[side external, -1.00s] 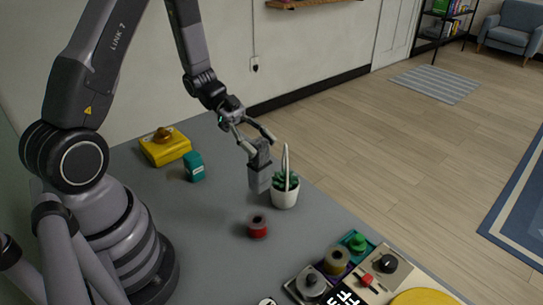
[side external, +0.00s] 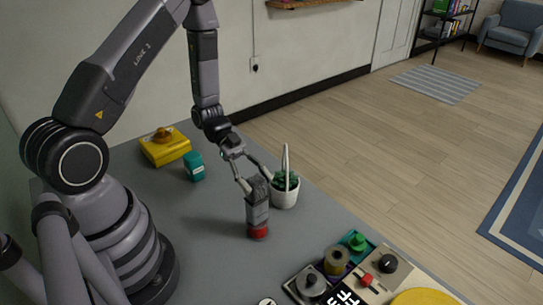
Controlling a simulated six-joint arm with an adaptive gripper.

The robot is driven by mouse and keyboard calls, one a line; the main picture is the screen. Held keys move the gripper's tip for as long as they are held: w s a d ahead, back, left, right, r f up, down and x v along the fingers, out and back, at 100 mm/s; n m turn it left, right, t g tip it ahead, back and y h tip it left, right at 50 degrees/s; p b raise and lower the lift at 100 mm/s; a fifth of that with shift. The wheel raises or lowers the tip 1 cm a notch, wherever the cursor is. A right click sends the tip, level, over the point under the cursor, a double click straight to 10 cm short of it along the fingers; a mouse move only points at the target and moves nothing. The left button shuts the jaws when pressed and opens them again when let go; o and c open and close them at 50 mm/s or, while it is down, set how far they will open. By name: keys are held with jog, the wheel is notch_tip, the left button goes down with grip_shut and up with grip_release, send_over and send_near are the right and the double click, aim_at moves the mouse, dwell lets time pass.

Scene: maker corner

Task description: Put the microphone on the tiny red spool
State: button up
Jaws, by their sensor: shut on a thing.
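The microphone (side external: 257,213) is a grey block-shaped thing with a darker top, upright in my gripper (side external: 255,187). My gripper is shut on its upper part. The tiny red spool (side external: 258,232) stands on the grey table, directly under the microphone in this view. The microphone's lower end covers the spool's top, and only the red lower side shows. The two look touching or nearly so; I cannot tell whether the microphone's weight rests on the spool.
A white pot with a plant (side external: 285,192) stands close to the right of my gripper. A teal box (side external: 194,167) and a yellow box (side external: 165,147) with a brown knob are at the back left. Panels with knobs (side external: 340,270) fill the front right. The table left of the spool is clear.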

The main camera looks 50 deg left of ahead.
jog(key=o, duration=1.2)
jog(key=shift+f, duration=0.1)
